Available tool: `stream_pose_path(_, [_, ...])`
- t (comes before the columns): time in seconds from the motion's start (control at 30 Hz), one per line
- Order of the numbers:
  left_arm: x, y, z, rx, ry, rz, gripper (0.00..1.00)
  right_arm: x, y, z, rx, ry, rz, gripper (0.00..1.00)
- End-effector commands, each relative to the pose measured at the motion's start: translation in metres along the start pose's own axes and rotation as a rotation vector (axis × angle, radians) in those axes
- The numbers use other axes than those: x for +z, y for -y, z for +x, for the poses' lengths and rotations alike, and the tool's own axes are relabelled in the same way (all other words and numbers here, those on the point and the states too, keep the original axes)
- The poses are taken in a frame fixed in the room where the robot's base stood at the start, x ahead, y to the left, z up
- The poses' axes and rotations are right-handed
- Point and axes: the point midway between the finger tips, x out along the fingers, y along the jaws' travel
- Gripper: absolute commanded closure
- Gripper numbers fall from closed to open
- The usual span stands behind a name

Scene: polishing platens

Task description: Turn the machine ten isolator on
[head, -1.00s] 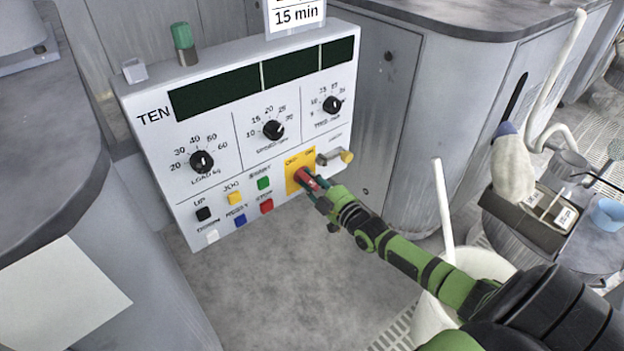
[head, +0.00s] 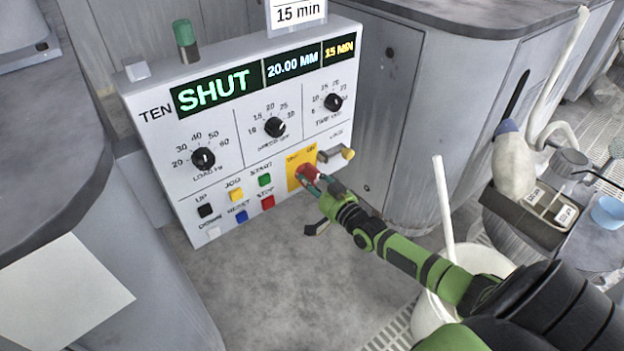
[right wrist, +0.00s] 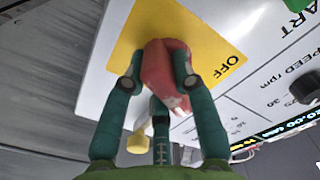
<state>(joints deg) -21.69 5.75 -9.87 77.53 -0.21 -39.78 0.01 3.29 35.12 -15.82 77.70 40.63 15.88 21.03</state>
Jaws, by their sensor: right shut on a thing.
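The machine ten panel (head: 225,140) is white and marked TEN. Its display (head: 212,92) is lit and reads SHUT, 20.00 MM and 15 MIN. The red isolator handle (head: 307,174) sits on a yellow plate (head: 293,181) at the panel's lower right. My right gripper (head: 311,183) is shut on this handle. In the right wrist view its green fingers (right wrist: 160,85) close around the red handle (right wrist: 166,66), and the word OFF shows on the yellow plate (right wrist: 205,45). The fingers partly hide the handle. My left gripper is not in view.
A lever with a yellow knob (head: 347,154) projects just right of the isolator. START (head: 265,180) and STOP (head: 268,202) buttons are close on its left. A white bucket (head: 480,262) stands below my right arm. A tray (head: 535,215) sits at right.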

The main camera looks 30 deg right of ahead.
Motion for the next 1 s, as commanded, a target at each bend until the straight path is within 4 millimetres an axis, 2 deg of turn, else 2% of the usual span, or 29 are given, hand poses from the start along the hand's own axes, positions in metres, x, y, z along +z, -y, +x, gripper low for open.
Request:
stream_pose_path(0.2, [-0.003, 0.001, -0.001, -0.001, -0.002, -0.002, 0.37, 0.001, 0.001, 0.000, -0.001, 0.000, 0.169, 1.00])
stream_pose_path(0.43, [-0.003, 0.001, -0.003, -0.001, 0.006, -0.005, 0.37, 0.001, 0.002, 0.000, -0.001, 0.000, 0.290, 1.00])
stream_pose_path(0.67, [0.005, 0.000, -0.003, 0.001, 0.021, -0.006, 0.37, 0.001, 0.002, 0.000, 0.000, 0.000, 0.347, 1.00])
stream_pose_path(1.0, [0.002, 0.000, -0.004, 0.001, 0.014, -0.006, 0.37, 0.001, 0.003, 0.000, 0.000, 0.000, 0.363, 1.00])
